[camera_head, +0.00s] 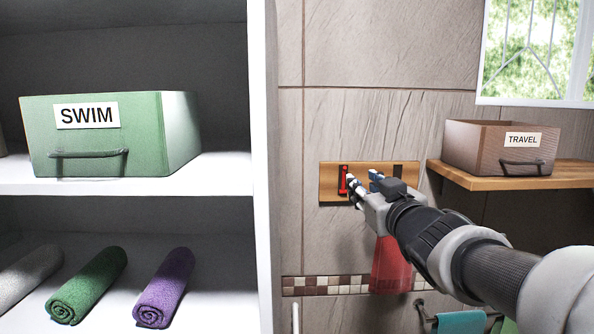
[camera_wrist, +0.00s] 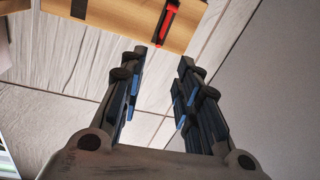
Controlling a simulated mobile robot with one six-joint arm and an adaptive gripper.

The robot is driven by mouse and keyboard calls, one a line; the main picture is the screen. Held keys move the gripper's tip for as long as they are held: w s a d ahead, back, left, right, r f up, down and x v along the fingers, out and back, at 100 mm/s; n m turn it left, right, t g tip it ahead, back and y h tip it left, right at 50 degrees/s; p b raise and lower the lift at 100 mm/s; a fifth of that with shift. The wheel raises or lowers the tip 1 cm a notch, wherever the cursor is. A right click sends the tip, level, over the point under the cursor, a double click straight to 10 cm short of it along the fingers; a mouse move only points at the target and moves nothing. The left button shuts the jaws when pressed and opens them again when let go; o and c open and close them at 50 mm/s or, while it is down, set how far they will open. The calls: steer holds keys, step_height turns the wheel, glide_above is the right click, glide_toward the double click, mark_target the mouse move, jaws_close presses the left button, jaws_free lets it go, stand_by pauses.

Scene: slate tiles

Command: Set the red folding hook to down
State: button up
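The red folding hook (camera_head: 343,181) sits on a dark plate at the left end of a wooden wall board (camera_head: 329,168). It shows as a narrow upright red bar along its plate; I cannot tell which way it is folded. My gripper (camera_head: 362,177) is just right of the hook in the head view. In the wrist view my gripper (camera_wrist: 163,58) has its fingers apart, with nothing between them. The hook lies beyond the fingertips, with no visible contact.
A second dark plate (camera_head: 398,169) is at the board's right end. A red towel (camera_head: 391,266) hangs below, partly behind my arm. A brown TRAVEL box (camera_head: 475,150) stands on a wooden shelf (camera_head: 570,174) at right. A white shelf unit (camera_head: 225,176) with a green SWIM box (camera_head: 140,150) is at left.

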mark_target(345, 170)
steer(key=w, duration=0.3)
steer(key=w+a, duration=0.1)
steer(key=w, duration=0.3)
steer(key=w+p, duration=0.1)
steer(key=w, duration=0.3)
steer(key=shift+w+a, duration=0.2)
steer(key=shift+a, duration=0.05)
steer(key=shift+c, duration=0.2)
jaws_close()
